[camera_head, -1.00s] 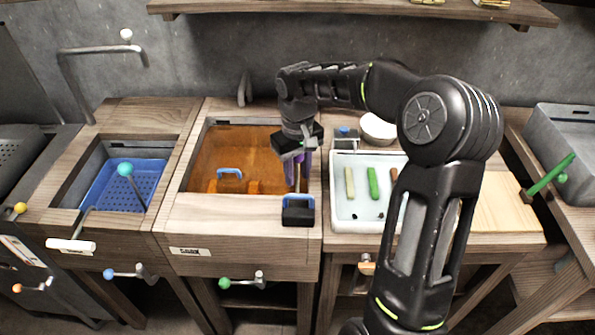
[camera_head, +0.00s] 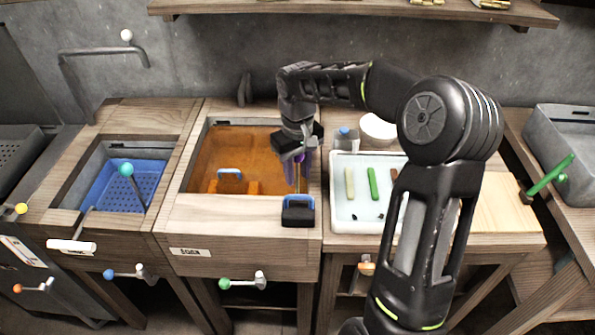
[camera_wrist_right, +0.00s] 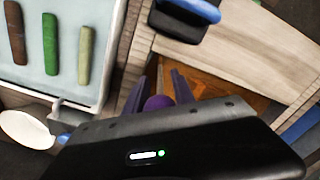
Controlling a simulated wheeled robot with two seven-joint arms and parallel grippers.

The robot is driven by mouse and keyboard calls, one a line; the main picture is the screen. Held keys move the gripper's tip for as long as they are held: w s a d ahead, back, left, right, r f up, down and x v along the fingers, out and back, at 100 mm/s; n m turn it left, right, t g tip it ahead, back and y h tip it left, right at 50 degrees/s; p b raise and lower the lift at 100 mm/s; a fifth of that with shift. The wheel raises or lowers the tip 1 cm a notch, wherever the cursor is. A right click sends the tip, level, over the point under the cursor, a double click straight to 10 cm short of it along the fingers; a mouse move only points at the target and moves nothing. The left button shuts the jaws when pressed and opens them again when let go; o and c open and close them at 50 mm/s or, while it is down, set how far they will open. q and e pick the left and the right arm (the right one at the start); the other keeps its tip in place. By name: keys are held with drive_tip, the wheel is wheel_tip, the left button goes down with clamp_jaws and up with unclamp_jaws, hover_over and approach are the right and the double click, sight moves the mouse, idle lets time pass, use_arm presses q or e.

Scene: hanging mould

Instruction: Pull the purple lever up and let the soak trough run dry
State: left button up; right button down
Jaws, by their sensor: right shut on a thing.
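The soak trough (camera_head: 200,228) is a wooden box with amber-brown liquid (camera_head: 232,150) inside and a small label on its front. My right gripper (camera_head: 298,157) is above the trough's right side, shut on the purple lever's round knob (camera_wrist_right: 158,102). In the head view the gripper mostly hides the knob. A thin upright rod (camera_head: 297,178) shows below it. In the right wrist view the purple knob sits between the two dark purple fingers. A black block with a blue handle (camera_head: 298,214) is on the trough's front rim. My left gripper is out of view.
A sink with a blue perforated basket (camera_head: 128,185) stands left of the trough. A white tray (camera_head: 350,225) with coloured bars lies to the right, near a white bowl (camera_head: 378,128). A green-knobbed valve (camera_head: 240,283) is below the trough's front.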

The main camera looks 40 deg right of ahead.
sight(297, 158)
wheel_tip(297, 158, up, 4)
drive_tip(key=shift+r+p, duration=0.15)
drive_tip(key=shift+p, duration=0.95)
drive_tip(key=shift+w, duration=0.15)
drive_tip(key=c, duration=1.3)
unclamp_jaws()
drive_tip(key=shift+o, duration=1)
wheel_tip(297, 158, up, 8)
drive_tip(key=shift+f, duration=0.15)
